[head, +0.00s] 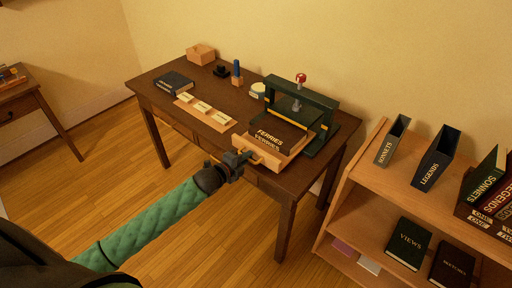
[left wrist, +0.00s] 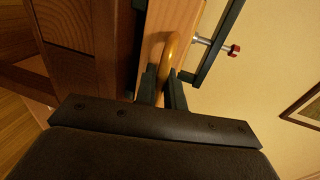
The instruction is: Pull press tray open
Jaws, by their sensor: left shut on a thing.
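The dark green press (head: 330,107) with a red-topped screw stands at the right end of the desk. Its light wooden tray (head: 240,146) sticks out at the front, bearing a dark book lettered FERRIES (head: 285,134). My left gripper (head: 247,158) is at the tray's front. In the left wrist view its fingers (left wrist: 161,88) are shut on the curved, brass-coloured tray handle (left wrist: 174,47). The tray front (left wrist: 165,18) also shows there beside the handle. My right gripper is not in view.
The desk (head: 158,88) also holds a dark book (head: 173,83), a strip with cards (head: 205,113), a wooden box (head: 201,54) and small items at the back. A shelf (head: 350,185) with books and files stands close on the right. Open floor lies in front.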

